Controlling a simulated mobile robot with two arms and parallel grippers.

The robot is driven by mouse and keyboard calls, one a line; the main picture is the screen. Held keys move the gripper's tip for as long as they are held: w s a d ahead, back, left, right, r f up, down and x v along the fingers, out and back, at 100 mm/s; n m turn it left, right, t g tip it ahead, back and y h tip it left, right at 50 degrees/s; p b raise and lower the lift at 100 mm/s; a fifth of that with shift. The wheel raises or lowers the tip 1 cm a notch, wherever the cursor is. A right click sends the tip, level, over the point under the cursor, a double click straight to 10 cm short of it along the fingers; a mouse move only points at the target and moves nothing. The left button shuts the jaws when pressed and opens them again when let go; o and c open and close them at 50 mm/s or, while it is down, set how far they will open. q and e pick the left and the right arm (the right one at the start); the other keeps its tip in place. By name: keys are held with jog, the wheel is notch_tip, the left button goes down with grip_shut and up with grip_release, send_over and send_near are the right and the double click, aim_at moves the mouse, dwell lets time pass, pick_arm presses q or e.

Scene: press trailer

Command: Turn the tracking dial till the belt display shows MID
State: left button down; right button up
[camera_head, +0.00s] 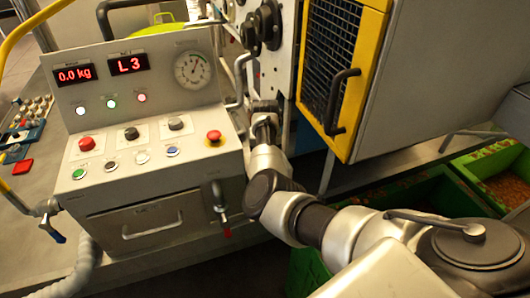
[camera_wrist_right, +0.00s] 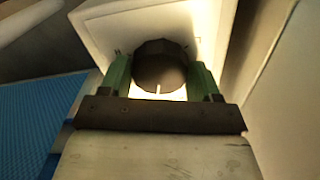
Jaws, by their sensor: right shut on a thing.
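In the wrist view a dark, many-sided dial (camera_wrist_right: 161,62) sits on a pale mount, with a white mark on its edge pointing down toward my gripper. My right gripper (camera_wrist_right: 160,76) has its green fingers on either side of the dial and is shut on it. In the head view my right gripper (camera_head: 264,108) reaches the right side of the grey console; the dial is hidden there. A red display (camera_head: 128,65) on the console reads L3; its small label is too blurred to read. My left gripper is not in view.
The console has another display (camera_head: 74,75) reading 0.0 kg, a round gauge (camera_head: 193,69), and several buttons and knobs. A yellow-framed mesh door (camera_head: 334,70) with a black handle stands right of my gripper. A green crate (camera_head: 470,170) lies at the right.

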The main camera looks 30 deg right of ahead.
jog(key=m+p, duration=0.1)
jog(key=m, duration=0.2)
jog(key=shift+m, duration=1.7)
jog(key=o, duration=0.9)
notch_tip(320, 180, up, 11)
jog(key=shift+f+b, duration=0.1)
jog(key=shift+b, duration=0.25)
